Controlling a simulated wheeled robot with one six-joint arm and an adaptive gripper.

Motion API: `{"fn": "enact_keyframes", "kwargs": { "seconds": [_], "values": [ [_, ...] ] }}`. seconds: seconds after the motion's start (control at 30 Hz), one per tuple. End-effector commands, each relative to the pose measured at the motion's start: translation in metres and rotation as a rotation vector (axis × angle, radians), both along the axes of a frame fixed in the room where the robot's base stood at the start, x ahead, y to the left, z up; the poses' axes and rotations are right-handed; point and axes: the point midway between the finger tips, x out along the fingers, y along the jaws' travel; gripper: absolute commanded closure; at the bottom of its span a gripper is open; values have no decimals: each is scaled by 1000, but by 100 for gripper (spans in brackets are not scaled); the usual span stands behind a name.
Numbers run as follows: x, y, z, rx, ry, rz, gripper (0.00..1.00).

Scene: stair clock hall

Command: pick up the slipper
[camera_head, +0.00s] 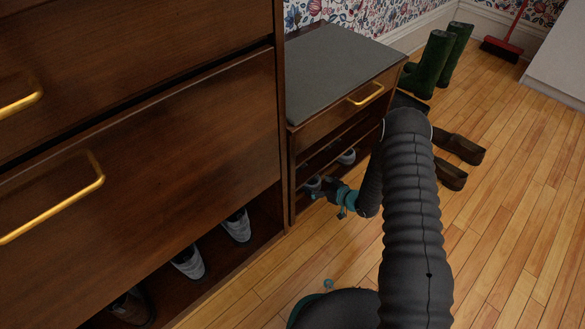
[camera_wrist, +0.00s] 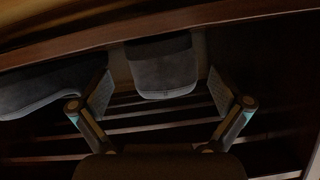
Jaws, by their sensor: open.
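In the wrist view a rounded dark grey slipper (camera_wrist: 162,70) lies on a slatted shelf, its end towards me. My gripper (camera_wrist: 160,92) is open, with one finger pad on each side of the slipper's end and a gap at each side. In the head view my gripper (camera_head: 328,190) reaches into the low opening of the cushioned bench (camera_head: 345,68). A pale shoe-like item (camera_head: 313,183) shows beside the fingers there; I cannot tell if it is the same slipper.
A dark shoe (camera_wrist: 48,88) lies just left of my left finger. A wooden edge (camera_wrist: 90,45) crosses above the slipper. A large drawer cabinet (camera_head: 150,150) stands left of the bench. Green boots (camera_head: 432,65) and brown footwear (camera_head: 460,148) stand right.

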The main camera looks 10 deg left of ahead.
Motion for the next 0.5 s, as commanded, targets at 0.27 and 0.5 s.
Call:
{"fn": "enact_keyframes", "kwargs": {
  "seconds": [0.27,0.5],
  "values": [
    [20,29,-14,0,-1,3,0],
    [23,33,-15,1,0,-1,0]
  ]
}}
